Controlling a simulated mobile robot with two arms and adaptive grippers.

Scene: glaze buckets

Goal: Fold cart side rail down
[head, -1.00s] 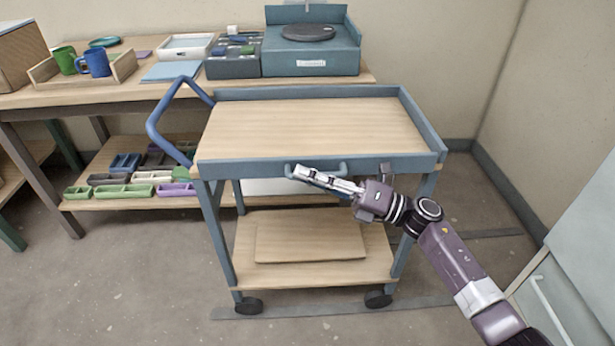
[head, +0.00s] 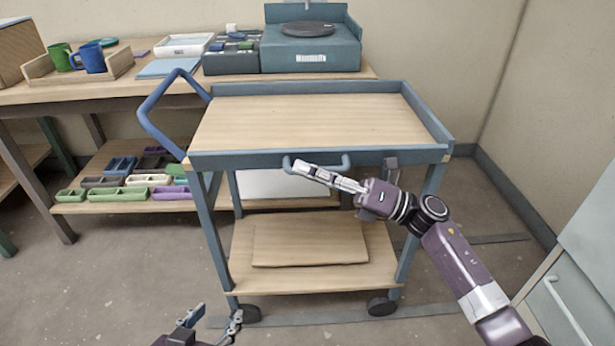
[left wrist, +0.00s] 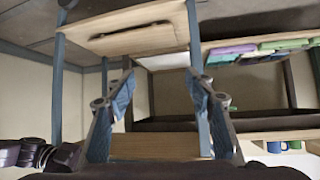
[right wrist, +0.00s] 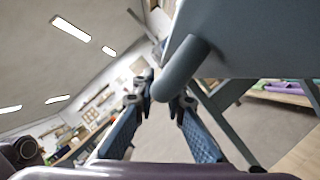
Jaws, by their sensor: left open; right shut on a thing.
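The cart (head: 310,245) is blue-grey with wooden shelves. Its near side rail (head: 240,161) runs along the top shelf's front edge and looks upright. A bar handle (head: 346,164) sticks out from this rail. My right gripper (head: 300,168) is at the handle's left end, shut on it; in the right wrist view the fingers sit on either side of the handle (right wrist: 185,68). A latch-like grey piece (head: 391,165) is right of the handle. My left gripper (head: 217,318) is open and empty, low in front of the cart's left wheel; its spread fingers show in the left wrist view (left wrist: 160,75).
The cart's top shelf (head: 305,122) is empty; a board (head: 310,242) lies on its lower shelf. A blue push handle (head: 160,110) rises at the left. A workbench (head: 90,98) stands behind. A pale cabinet (head: 575,290) is at the right. The floor left of the cart is clear.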

